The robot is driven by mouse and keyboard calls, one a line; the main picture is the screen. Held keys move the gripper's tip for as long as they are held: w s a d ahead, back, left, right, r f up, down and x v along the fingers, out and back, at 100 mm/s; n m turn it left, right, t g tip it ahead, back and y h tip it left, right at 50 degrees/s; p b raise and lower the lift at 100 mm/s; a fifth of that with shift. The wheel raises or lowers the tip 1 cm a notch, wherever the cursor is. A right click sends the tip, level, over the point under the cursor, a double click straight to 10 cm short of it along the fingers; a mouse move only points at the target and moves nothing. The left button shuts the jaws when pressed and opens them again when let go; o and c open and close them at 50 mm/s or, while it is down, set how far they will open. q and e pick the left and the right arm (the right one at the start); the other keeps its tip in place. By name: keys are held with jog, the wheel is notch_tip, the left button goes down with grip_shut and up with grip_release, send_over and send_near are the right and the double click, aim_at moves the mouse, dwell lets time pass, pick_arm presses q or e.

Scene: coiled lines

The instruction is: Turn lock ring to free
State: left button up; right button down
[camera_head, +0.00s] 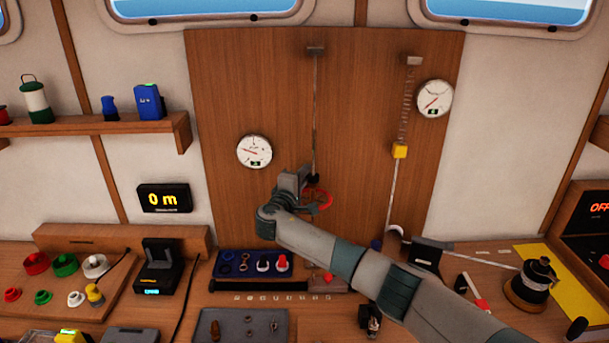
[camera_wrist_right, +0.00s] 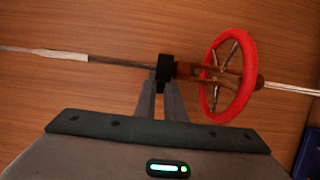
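A thin rod hangs upright on the wooden panel (camera_head: 225,90), with a black collar (camera_head: 314,178) that looks like the lock ring and a red handwheel (camera_head: 327,198) below it. My right gripper (camera_head: 308,181) is at the collar, partly covering the wheel. In the right wrist view the two fingers (camera_wrist_right: 161,88) come close together at the black lock ring (camera_wrist_right: 165,70), which sits between their tips. The red spoked wheel (camera_wrist_right: 215,105) is just right of them, on the same rod, apart from the fingers. Marks on the ring are too small to read. My left gripper is not in view.
Two round gauges (camera_head: 254,151) (camera_head: 434,98) are on the panel. A blue tray (camera_head: 233,265) of small parts and a black winch (camera_head: 536,282) stand on the bench below.

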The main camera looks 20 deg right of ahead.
jog(key=shift+s+a+f+n+t+y, duration=0.15)
jog(key=shift+n+t+y, duration=0.15)
jog(key=shift+n+y, duration=0.15)
jog(key=n+y, duration=0.3)
jog(key=y, duration=0.1)
jog(key=s+n+t+y, duration=0.1)
jog(key=n+y, duration=0.2)
jog(key=y, duration=0.2)
jog(key=s+a+n+t+y, duration=0.1)
jog(key=n+y, duration=0.2)
jog(key=y, duration=0.1)
jog(key=shift+r+y, duration=0.2)
jog(key=shift+y, duration=0.15)
jog(key=shift+s+f+n+g+y+b, duration=0.1)
jog(key=shift+s+n+g+y+b, duration=0.4)
jog(key=shift+n+g+y, duration=0.95)
jog(key=shift+s+n+g+y+b, duration=0.3)
jog(key=shift+n+g+y+b, duration=0.3)
jog(key=shift+n+y, duration=0.95)
jog(key=shift+s+f+n+g+y+b, duration=0.1)
jog(key=shift+s+n+g+y+b, duration=0.6)
jog(key=shift+y, duration=1.4)
jog(key=shift+w+g, duration=0.3)
jog(key=shift+g, duration=0.05)
jog(key=shift+r, duration=0.1)
